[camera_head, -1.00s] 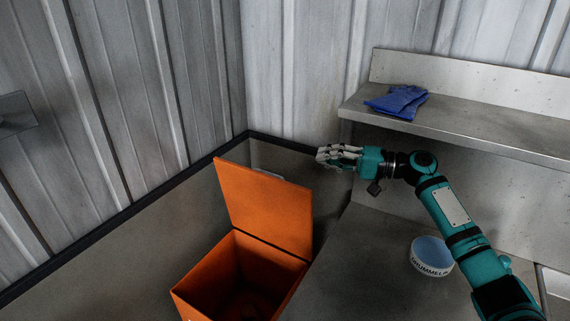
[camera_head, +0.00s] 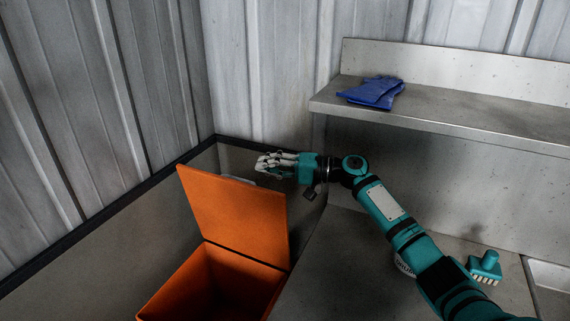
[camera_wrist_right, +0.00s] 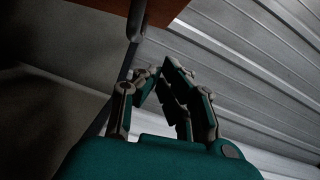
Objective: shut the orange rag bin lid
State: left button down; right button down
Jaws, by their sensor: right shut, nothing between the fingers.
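The orange rag bin (camera_head: 182,288) stands open at the bottom centre-left of the head view. Its lid (camera_head: 232,215) is raised and leans back a little from upright, hinged at the far side of the box. My right gripper (camera_head: 268,163) is shut and empty, just behind the lid's top edge near its right corner. Whether it touches the lid I cannot tell. In the right wrist view, the gripper's fingers (camera_wrist_right: 160,85) are close together, and an orange edge (camera_wrist_right: 100,12) shows at the top. My left gripper is out of view.
A metal shelf (camera_head: 450,122) with blue gloves (camera_head: 375,92) is at the right. Below it, a worktop (camera_head: 335,265) holds a green brush (camera_head: 485,267) and a bowl (camera_head: 403,264) mostly hidden by my arm. Corrugated walls (camera_head: 270,70) close off the back and left.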

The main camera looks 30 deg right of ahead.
jog(key=a+p, duration=0.1)
jog(key=a, duration=0.3)
jog(key=shift+s+f+p, duration=0.2)
jog(key=shift+s+p, duration=0.2)
jog(key=shift+s+a, duration=0.2)
jog(key=shift+a, duration=0.05)
jog(key=shift+a+f, duration=0.1)
jog(key=shift+f, duration=0.1)
jog(key=shift+a, duration=0.1)
